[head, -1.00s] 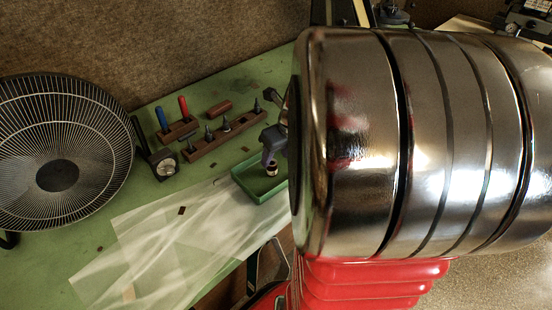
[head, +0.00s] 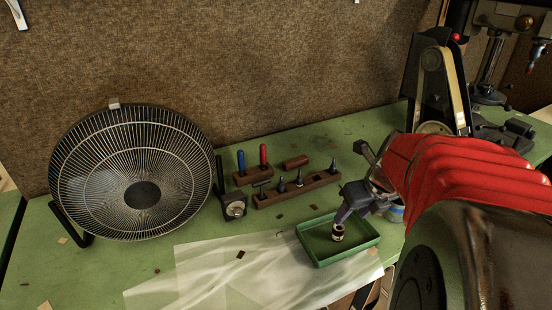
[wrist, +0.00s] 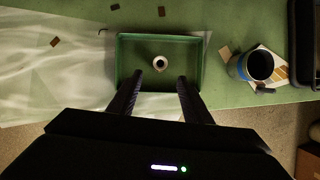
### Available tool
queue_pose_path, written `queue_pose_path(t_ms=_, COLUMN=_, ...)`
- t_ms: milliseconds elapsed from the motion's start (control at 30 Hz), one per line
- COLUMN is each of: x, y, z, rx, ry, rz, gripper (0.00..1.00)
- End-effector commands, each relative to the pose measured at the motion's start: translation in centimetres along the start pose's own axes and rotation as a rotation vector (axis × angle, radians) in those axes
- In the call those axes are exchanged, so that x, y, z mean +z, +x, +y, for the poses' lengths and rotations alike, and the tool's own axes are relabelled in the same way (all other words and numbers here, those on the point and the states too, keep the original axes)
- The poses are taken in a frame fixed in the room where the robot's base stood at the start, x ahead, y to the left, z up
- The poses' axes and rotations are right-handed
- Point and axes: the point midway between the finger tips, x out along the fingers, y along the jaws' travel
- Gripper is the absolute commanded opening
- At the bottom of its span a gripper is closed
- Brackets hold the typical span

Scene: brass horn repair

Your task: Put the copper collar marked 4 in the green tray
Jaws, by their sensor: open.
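A small ring-shaped collar (head: 338,232) stands on the floor of the green tray (head: 350,256). It looks pale metal with a dark band, and no number can be read on it. In the wrist view the collar (wrist: 160,62) shows from above as a light ring with a dark hole, inside the green tray (wrist: 136,50). My gripper (head: 343,217) is just above the collar in the head view. In the wrist view my gripper (wrist: 159,79) has its two fingers spread, with nothing between the tips. The collar lies just beyond them.
A large round fan (head: 141,195) stands at left. A wooden rack (head: 298,190) of dark posts and a dial gauge (head: 234,208) stand behind the tray. A clear sheet (head: 235,275) lies in front. A blue cup (wrist: 252,67) is right of the tray.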

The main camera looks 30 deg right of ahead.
Motion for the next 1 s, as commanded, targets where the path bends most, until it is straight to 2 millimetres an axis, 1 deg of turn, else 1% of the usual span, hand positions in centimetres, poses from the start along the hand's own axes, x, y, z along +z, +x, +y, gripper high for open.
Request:
queue_pose_path(t_ms=167, x=0.1, y=-0.1, z=0.6, rx=0.001, ry=-0.048, rz=0.0, gripper=0.45)
queue_pose_path(t_ms=267, x=0.2, y=-0.4, z=1.7, rx=0.004, ry=-0.155, rz=-0.002, gripper=0.45)
queue_pose_path(t_ms=367, x=0.4, y=-0.9, z=3.5, rx=0.007, ry=-0.331, rz=-0.004, gripper=0.45)
queue_pose_path(t_ms=633, x=0.2, y=-2.6, z=9.2, rx=0.011, ry=-0.927, rz=-0.018, gripper=0.45)
queue_pose_path(t_ms=800, x=-0.4, y=-3.6, z=12.5, rx=0.008, ry=-1.303, rz=-0.031, gripper=0.45)
queue_pose_path(t_ms=1000, x=-1.5, y=-4.8, z=15.9, rx=-0.003, ry=-1.742, rz=-0.049, gripper=0.45)
